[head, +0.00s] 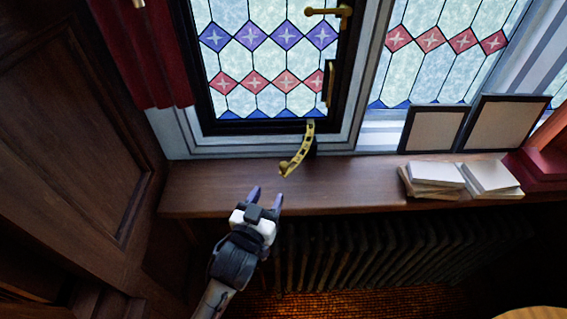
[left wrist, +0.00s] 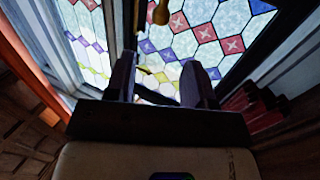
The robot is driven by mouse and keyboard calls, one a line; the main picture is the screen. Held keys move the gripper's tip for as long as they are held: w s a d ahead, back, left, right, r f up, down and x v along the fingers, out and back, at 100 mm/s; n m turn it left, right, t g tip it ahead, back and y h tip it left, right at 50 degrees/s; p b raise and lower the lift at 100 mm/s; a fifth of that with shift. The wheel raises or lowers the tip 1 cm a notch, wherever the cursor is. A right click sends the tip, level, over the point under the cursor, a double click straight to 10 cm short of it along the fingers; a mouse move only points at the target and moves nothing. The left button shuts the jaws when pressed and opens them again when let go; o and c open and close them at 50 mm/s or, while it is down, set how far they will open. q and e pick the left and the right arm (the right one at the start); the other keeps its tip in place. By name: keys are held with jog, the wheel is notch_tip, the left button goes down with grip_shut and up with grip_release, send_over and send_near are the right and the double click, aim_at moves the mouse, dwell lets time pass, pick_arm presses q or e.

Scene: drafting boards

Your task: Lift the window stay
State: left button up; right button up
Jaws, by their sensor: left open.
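The window stay (head: 309,136) is a curved brass bar with holes. It runs from the bottom edge of the dark window frame (head: 265,127) down over the wooden sill, its lower end curling to the left. My left gripper (head: 266,196) is open and empty in the head view. Its two purple-grey fingertips point up the picture, just below and left of the stay's lower end, with a visible gap. In the left wrist view the spread fingers (left wrist: 162,82) point toward the leaded glass; I cannot clearly make out the stay there. My right gripper is not in view.
The wooden sill (head: 217,185) is clear around the stay. White book stacks (head: 434,178) and two dark-framed panels (head: 434,129) stand to the right. A red curtain (head: 145,55) hangs at left. A brass window handle (head: 330,12) is above, a radiator (head: 350,250) below.

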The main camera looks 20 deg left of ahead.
aim_at(283, 168)
pick_arm(q)
jog(key=w+p, duration=0.2)
jog(key=w, duration=0.9)
jog(key=shift+w+a, duration=0.1)
jog(key=shift+w, duration=0.15)
jog(key=c, duration=0.9)
grip_shut()
